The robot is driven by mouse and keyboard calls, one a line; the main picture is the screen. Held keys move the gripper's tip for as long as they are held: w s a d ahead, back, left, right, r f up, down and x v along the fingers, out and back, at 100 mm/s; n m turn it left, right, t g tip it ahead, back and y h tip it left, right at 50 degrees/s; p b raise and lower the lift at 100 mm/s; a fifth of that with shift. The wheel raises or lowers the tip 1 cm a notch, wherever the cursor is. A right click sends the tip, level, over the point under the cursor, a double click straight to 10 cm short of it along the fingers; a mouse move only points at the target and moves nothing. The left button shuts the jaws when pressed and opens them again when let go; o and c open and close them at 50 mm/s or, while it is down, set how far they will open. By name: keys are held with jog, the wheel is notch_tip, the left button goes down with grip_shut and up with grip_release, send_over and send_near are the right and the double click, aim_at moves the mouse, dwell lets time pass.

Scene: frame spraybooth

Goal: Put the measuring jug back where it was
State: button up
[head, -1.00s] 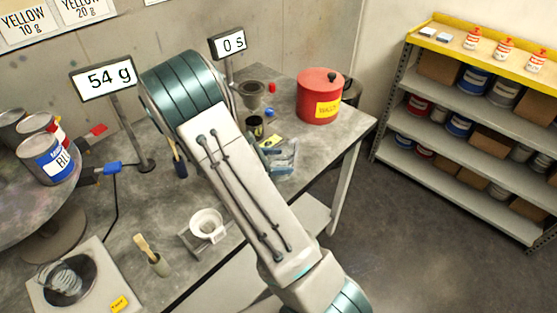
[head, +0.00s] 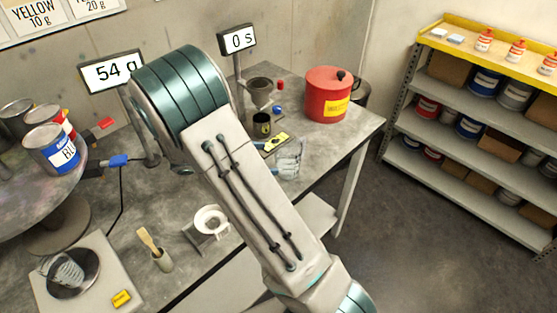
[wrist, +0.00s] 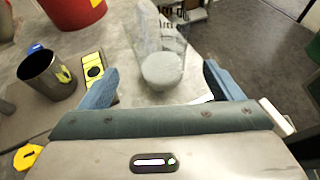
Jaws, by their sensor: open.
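A clear measuring jug (wrist: 160,40) stands on the grey table in the wrist view, with a greyish bottom. It also shows in the head view (head: 291,152), partly mixed with the blue fingers. My gripper (wrist: 161,82) is open, with one blue finger on each side of the jug's lower part. I see no finger closed on it; how far the jug reaches between them is hard to tell. A second clear, ribbed vessel (head: 67,271) sits on the scale (head: 110,270) at the lower left. My arm hides part of the table's middle.
A dark cup (wrist: 47,75) and a yellow block (wrist: 93,66) are close to the left finger. A red pot (head: 328,95) stands behind. A funnel on a stand (head: 210,221) and a brush in a holder (head: 156,249) are nearer. The table's right edge is close.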

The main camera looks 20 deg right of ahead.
jog(key=s+a+r+m+t+y, duration=0.1)
jog(key=s+a+r+m+y, duration=0.2)
jog(key=s+r+m+y, duration=0.2)
jog(key=s+a+r+m+t+y, duration=0.2)
jog(key=s+r+m+y, duration=0.4)
jog(key=s+m, duration=0.6)
jog(key=shift+s+a+r+y, duration=0.2)
jog(key=shift+s+a+y, duration=0.35)
jog(key=shift+s+y, duration=0.9)
